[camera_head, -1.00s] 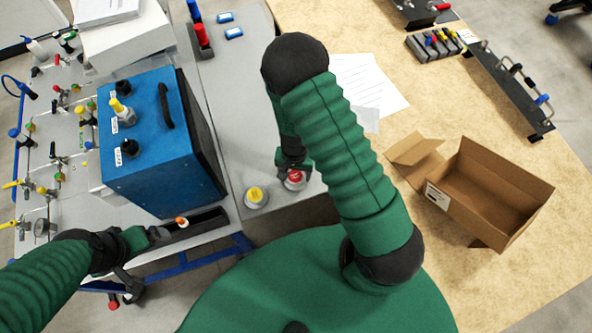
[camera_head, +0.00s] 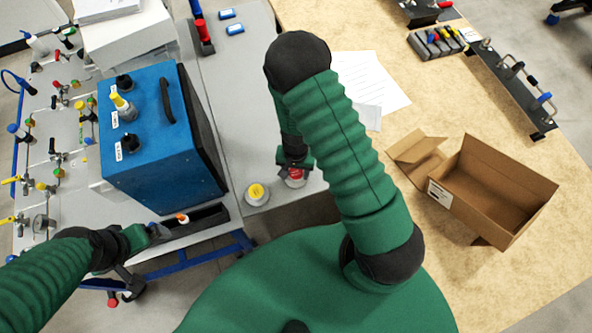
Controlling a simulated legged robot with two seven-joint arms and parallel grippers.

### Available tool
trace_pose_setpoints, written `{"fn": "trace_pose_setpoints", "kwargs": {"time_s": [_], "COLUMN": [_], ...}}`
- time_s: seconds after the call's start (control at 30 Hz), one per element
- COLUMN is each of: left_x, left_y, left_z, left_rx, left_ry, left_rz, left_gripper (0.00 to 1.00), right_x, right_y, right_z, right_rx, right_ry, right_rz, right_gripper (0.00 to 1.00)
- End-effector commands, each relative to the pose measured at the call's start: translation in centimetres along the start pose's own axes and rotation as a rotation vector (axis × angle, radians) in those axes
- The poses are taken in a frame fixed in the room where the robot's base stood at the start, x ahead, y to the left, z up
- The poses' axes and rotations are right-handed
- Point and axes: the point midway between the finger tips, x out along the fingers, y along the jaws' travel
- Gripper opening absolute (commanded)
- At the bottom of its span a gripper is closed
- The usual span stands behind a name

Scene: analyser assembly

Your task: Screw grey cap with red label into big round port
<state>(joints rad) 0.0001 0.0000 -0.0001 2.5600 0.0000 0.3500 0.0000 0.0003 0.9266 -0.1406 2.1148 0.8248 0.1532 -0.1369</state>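A grey cap with a red label (camera_head: 297,175) sits at the front of the grey table. My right gripper (camera_head: 295,166) is directly over it, its fingers reaching down at the cap; whether they grip it is too small to tell. A grey cap with a yellow label (camera_head: 256,194) stands to its left. Which is the big round port I cannot tell. My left gripper (camera_head: 158,232) is beside the dark tray; its finger state is unclear.
The dark tray (camera_head: 208,220) in front of the blue box holds a small orange-and-white piece (camera_head: 182,218). An open cardboard box (camera_head: 490,190) and paper sheets (camera_head: 372,85) lie on the wooden table to the right. A panel of valves (camera_head: 60,150) stands at left.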

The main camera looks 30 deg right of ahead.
Motion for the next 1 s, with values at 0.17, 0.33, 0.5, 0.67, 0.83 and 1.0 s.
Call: {"fn": "trace_pose_setpoints", "kwargs": {"time_s": [0.17, 0.33, 0.5, 0.67, 0.83, 1.0], "left_x": [0.0, -0.2, -1.5, -2.9, -4.3, -5.8], "left_y": [0.0, 0.0, 0.0, 0.0, 0.0, 0.0], "left_z": [0.0, 0.0, -0.4, -0.7, -1.0, -1.4], "left_rx": [0.000, 0.000, 0.000, 0.000, 0.000, 0.000], "left_ry": [0.000, 0.000, 0.000, 0.000, 0.000, 0.000], "left_rz": [0.000, 0.000, 0.000, 0.000, 0.000, 0.000], "left_gripper": [1.00, 1.00, 1.00, 1.00, 1.00, 1.00], "right_x": [0.0, -0.2, -1.7, -3.3, -4.9, -6.5], "right_y": [0.0, 0.0, 0.0, 0.0, 0.0, 0.0], "right_z": [0.0, -0.1, 0.0, 0.0, 0.0, 0.0], "right_rx": [0.000, 0.001, 0.000, 0.001, 0.000, 0.001], "right_ry": [0.000, 0.001, 0.001, 0.001, 0.000, 0.000], "right_rz": [0.000, 0.000, -0.001, -0.001, 0.000, -0.001], "right_gripper": [0.14, 0.05, 0.05, 0.05, 0.05, 0.05]}}
